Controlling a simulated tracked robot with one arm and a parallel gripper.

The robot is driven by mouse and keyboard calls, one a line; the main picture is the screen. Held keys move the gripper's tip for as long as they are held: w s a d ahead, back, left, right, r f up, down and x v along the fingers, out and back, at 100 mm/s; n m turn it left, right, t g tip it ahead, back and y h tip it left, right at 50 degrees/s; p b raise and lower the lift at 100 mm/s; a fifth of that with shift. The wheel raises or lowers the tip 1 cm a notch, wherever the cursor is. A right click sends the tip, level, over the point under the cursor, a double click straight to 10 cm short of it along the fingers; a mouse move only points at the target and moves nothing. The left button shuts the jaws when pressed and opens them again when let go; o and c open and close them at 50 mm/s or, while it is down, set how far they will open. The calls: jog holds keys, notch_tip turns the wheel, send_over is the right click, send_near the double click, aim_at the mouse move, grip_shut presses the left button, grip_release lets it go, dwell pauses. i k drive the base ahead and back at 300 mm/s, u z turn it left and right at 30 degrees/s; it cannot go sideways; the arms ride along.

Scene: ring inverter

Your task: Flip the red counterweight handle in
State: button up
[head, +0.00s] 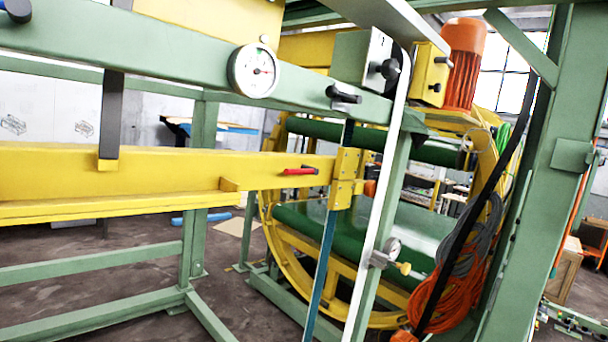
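A small red handle (299,171) sits on the face of the yellow beam (130,172), near the beam's right end. The handle lies roughly level, with its dark pivot end at the right. To its right is a yellow bracket block (345,178) with bolts. No part of my gripper shows in this view, so I cannot see where it is relative to the handle. Nothing covers the handle.
A green frame beam (150,52) with a round dial gauge (254,71) and a black handle (343,96) runs above. A white upright strip (376,220) stands right of the bracket. Behind are green rollers (390,232) in a yellow ring. Orange cables (446,298) hang at right.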

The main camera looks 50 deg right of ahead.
aim_at(296, 170)
jog(key=u, duration=2.05)
jog(key=k, duration=1.4)
jog(key=z, duration=1.65)
jog(key=i, duration=0.8)
jog(key=z, duration=0.05)
